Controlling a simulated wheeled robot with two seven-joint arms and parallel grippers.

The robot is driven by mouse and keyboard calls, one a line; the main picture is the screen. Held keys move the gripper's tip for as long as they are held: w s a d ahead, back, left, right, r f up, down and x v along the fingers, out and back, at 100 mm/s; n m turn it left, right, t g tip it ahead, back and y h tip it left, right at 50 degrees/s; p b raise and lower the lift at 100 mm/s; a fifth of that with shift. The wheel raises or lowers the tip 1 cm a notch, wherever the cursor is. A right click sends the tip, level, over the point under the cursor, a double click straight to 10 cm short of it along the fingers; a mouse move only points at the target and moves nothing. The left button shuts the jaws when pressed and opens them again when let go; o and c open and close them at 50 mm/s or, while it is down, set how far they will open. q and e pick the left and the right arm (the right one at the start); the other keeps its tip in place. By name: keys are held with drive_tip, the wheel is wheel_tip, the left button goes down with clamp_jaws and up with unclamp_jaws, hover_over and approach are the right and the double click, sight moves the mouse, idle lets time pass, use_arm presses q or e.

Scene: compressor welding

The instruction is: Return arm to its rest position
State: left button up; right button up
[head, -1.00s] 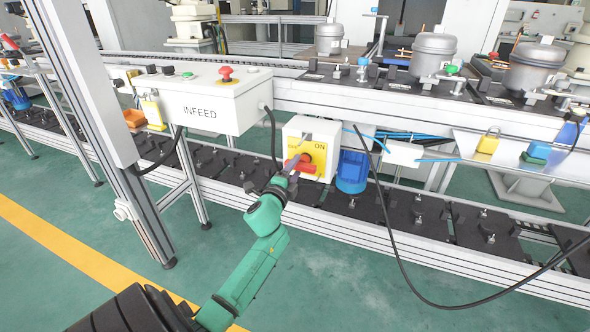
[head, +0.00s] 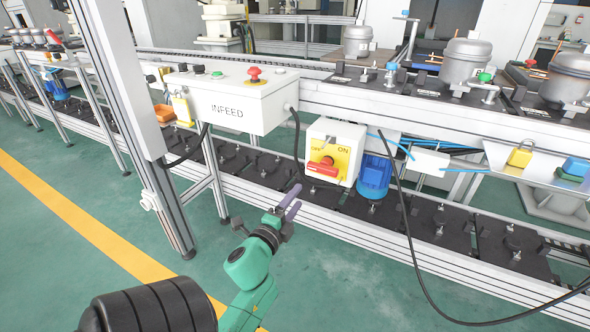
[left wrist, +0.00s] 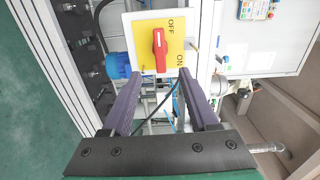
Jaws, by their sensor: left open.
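My left gripper (head: 289,201) is open and empty, with two purple-grey fingers, in front of and below the switch box in the head view. Its fingers (left wrist: 158,100) also show in the left wrist view, apart with nothing between them. The switch box (head: 335,152) is white with a yellow plate and a red rotary handle (head: 324,166). The handle lies roughly level in the head view, near the OFF and ON lettering. The handle also shows ahead of the fingers in the left wrist view (left wrist: 159,50), apart from them. My right gripper is not in view.
The INFEED control box (head: 228,100) with a red stop button (head: 254,72) is above left. An aluminium post (head: 125,90) stands left of my arm. A blue motor (head: 375,176) and a hanging black cable (head: 412,255) are at right. Green floor (head: 130,205) is clear.

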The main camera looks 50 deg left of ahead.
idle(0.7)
use_arm(q)
drive_tip(key=s+d+f+n+g+h, duration=0.1)
drive_tip(key=s+d+f+n+g, duration=0.25)
drive_tip(key=f, duration=0.85)
drive_tip(key=s+d+f+n+g+h, duration=0.2)
drive_tip(key=d+f+n+g, duration=0.15)
drive_tip(key=f, duration=0.75)
drive_tip(key=s+d+f+n+g+h, duration=0.1)
drive_tip(key=s+d+f+n+g, duration=0.25)
drive_tip(key=f, duration=0.85)
drive_tip(key=s+d+f+n+g+h, duration=0.2)
drive_tip(key=s+d+f+g, duration=0.35)
drive_tip(key=s+f, duration=0.3)
drive_tip(key=s+a+r+p, duration=0.2)
drive_tip(key=s+r+p, duration=0.9)
drive_tip(key=p, duration=1)
drive_tip(key=s+m, duration=0.1)
drive_tip(key=s, duration=0.1)
drive_tip(key=shift+s+r, duration=0.2)
drive_tip(key=shift+s, duration=0.1)
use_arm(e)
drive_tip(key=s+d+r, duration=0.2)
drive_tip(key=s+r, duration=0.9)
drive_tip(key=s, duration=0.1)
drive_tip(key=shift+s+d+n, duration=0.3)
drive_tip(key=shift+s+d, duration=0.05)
use_arm(q)
drive_tip(key=shift+a, duration=0.1)
